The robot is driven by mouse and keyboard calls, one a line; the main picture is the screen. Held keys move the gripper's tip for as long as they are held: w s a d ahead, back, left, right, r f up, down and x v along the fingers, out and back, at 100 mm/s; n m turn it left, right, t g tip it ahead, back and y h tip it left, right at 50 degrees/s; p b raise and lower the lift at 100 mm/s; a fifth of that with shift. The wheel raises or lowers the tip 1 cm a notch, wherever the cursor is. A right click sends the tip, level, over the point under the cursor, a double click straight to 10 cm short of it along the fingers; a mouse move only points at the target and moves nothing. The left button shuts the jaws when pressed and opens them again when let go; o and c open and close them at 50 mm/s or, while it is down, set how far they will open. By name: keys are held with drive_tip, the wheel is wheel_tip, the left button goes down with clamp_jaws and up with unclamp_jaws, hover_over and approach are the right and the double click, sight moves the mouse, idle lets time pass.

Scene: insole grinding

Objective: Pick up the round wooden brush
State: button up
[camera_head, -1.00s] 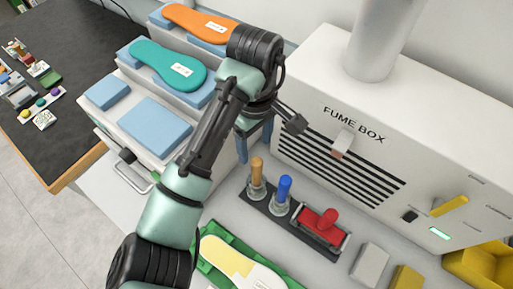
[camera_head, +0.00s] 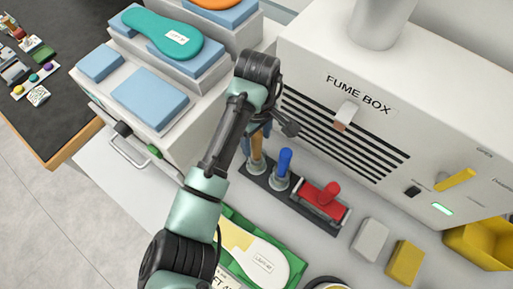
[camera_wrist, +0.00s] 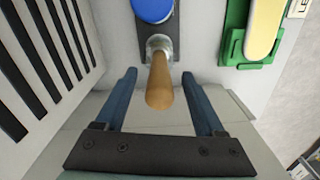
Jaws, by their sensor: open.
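The round wooden brush stands upright in the dark rack (camera_head: 299,193), its tan handle (camera_head: 256,153) pointing up at the rack's left end. In the wrist view the handle (camera_wrist: 160,82) rises between the two blue fingers of my gripper (camera_wrist: 159,76), with a gap on each side. My gripper (camera_head: 257,133) is open and holds nothing. The brush's lower end sits in a clear metal-grey cup, and its bristles cannot be made out. In the head view my wrist and fingers hide the top of the handle.
The fume box (camera_head: 400,100) rises close behind the rack. A green tray (camera_head: 296,262) with an insole lies in front. Stepped drawers (camera_head: 187,120) stand to the left.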

drive_tip(key=shift+f, duration=0.65)
clamp_jaws()
drive_tip(key=shift+r, duration=0.15)
